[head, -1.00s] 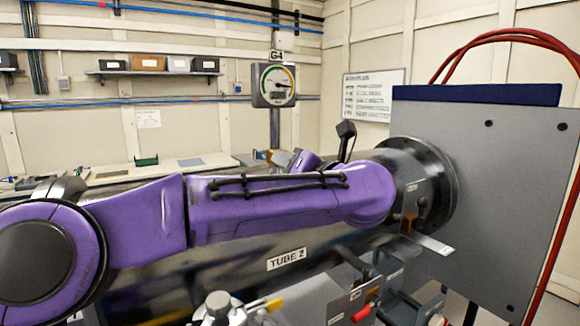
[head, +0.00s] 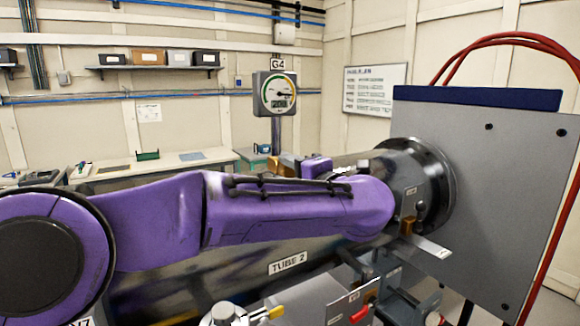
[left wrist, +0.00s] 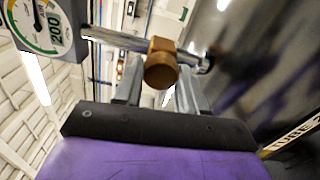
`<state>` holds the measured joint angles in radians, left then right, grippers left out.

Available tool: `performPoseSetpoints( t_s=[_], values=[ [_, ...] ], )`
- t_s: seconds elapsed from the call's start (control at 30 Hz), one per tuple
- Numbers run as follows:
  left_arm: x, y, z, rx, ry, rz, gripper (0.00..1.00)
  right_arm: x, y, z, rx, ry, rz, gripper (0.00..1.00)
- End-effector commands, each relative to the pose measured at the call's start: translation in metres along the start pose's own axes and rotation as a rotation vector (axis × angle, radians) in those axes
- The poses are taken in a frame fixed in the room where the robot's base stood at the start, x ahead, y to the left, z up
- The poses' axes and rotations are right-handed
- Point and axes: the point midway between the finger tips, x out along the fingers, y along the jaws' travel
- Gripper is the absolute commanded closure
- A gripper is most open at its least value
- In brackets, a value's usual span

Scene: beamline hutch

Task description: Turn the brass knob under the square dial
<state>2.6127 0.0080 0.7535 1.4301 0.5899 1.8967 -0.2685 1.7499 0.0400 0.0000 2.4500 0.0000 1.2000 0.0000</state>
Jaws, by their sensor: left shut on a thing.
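The square dial (head: 275,93) is a grey box with a round white face and a coloured arc, on a post under a G4 sign. Its lower edge and face also show at the upper left of the left wrist view (left wrist: 42,28). The brass knob (left wrist: 160,66) sits on a metal pipe in the left wrist view. In the head view it is a small brass spot (head: 273,164) below the dial. My left gripper (left wrist: 158,88) has its two grey fingers either side of the knob and is shut on it. My purple forearm partly hides this gripper in the head view. My right gripper is not in view.
The large dark tube marked TUBE 2 (head: 288,262) runs beneath my left arm to a flange (head: 436,185) on a grey panel (head: 510,190). Valves with yellow and red handles (head: 362,313) stand in front. A bench (head: 205,160) runs along the back wall.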

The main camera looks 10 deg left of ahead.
Motion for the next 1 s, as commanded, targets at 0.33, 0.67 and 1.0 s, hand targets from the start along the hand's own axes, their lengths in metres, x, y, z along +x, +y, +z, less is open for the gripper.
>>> performPoseSetpoints(
  t_s=[0.33,0.67,1.0],
  values=[
    [-0.0019,-0.0043,0.0009,0.109,-0.003,-0.007,0.9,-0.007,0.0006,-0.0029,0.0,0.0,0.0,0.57],
    [-0.002,-0.0055,0.0009,0.12,-0.003,-0.008,0.9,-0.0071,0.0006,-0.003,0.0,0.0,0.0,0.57],
    [-0.0013,-0.0036,0.0006,0.117,-0.002,-0.005,0.35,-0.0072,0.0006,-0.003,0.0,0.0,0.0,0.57]
  ],
)
